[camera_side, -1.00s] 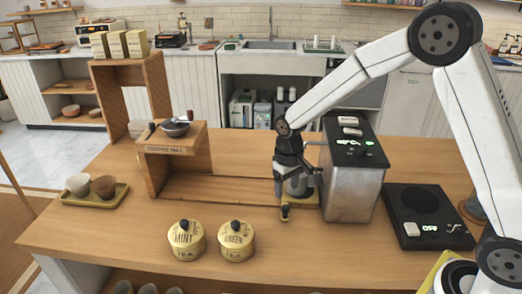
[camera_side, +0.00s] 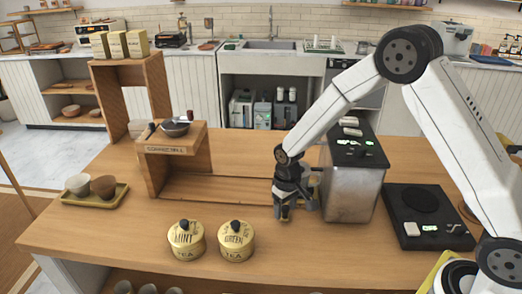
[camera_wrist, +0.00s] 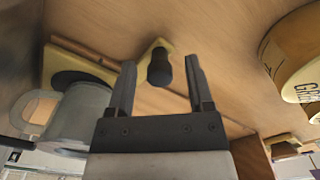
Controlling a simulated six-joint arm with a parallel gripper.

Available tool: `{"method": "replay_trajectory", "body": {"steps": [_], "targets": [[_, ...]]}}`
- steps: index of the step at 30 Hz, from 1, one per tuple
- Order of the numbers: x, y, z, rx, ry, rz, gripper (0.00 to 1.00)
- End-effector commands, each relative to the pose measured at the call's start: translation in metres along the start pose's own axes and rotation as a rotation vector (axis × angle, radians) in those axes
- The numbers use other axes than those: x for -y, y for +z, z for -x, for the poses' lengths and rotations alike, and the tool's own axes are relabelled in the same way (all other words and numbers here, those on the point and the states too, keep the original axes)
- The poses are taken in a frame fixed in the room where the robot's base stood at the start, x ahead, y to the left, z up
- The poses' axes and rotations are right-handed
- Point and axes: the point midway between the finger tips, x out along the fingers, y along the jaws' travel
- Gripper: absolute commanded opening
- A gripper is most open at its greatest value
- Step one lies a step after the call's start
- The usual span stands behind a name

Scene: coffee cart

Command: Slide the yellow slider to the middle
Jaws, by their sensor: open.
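The yellow slider (camera_wrist: 52,60) shows in the wrist view as a flat yellow plate with a yellow tab reaching toward the gripper. Its dark round knob (camera_wrist: 160,72) stands on the tab. My gripper (camera_wrist: 160,62) is open, with one finger on each side of the knob and a visible gap around it. A grey metal pitcher (camera_wrist: 80,115) stands on the slider plate. In the side view my gripper (camera_side: 283,212) is low at the right end of the wooden track (camera_side: 220,190), beside the metal machine. It hides most of the slider there.
The metal machine (camera_side: 350,185) stands close to the right of my gripper. Two yellow tea tins (camera_side: 186,240) (camera_side: 236,241) stand at the front left. A wooden shelf (camera_side: 155,165) borders the track's left end. The track between shelf and gripper is clear.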

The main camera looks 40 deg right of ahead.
Motion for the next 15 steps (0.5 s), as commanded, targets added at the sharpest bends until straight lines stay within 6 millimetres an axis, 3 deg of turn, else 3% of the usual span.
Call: {"method": "replay_trajectory", "body": {"steps": [10,15], "targets": [[0.0000,0.0000,-0.0028,0.000,0.000,0.000,0.63],[0.0000,0.0000,-0.0026,0.000,0.000,0.000,0.09]]}}
